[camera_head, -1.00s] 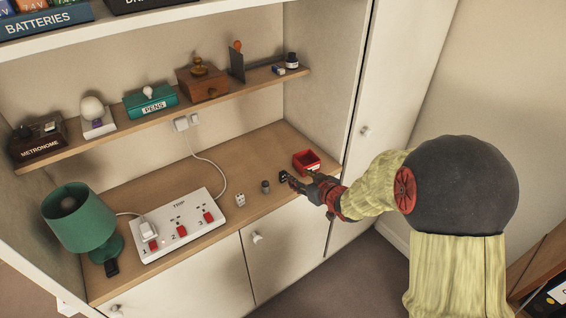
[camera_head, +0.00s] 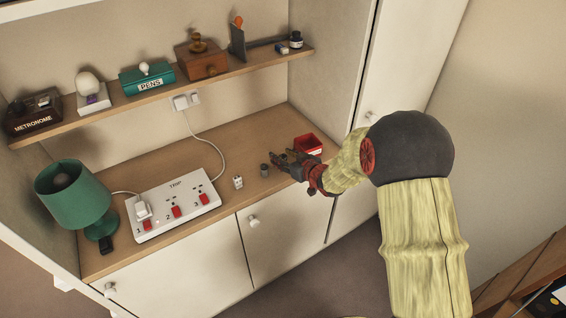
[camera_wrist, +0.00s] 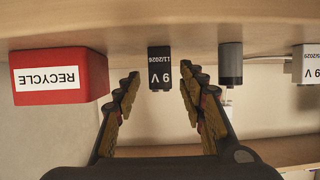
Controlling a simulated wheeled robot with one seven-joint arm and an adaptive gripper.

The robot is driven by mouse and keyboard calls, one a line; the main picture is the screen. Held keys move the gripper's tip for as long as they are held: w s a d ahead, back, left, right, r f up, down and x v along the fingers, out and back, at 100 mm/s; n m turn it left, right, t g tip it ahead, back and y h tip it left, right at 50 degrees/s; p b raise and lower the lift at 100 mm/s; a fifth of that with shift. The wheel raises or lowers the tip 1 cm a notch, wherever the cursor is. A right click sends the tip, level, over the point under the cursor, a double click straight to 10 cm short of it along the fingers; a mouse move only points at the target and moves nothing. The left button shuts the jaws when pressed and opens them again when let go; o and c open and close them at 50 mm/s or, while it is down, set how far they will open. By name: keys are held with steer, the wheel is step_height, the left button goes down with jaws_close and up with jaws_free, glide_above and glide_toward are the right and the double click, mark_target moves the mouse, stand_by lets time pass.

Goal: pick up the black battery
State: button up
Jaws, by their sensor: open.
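The black battery (camera_wrist: 160,70), a block marked 9 V, shows upside down in the wrist view, standing on the wooden desktop. My gripper (camera_wrist: 160,82) is open and empty, with one fingertip on each side of the battery in the picture. The gap in depth between fingertips and battery is hard to judge. In the head view my gripper (camera_head: 281,163) is low over the desktop, and its dark fingers make the battery hard to pick out there.
A grey cylindrical battery (camera_wrist: 231,64) and a white 9 V battery (camera_wrist: 306,65) stand to one side. The red RECYCLE box (camera_wrist: 60,74) is on the other side. A white power strip (camera_head: 173,205) and green lamp (camera_head: 74,196) lie farther left. A shelf (camera_head: 160,96) runs above.

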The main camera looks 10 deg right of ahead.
steer(key=shift+c, duration=1.4)
steer(key=c, duration=0.7)
jaws_close()
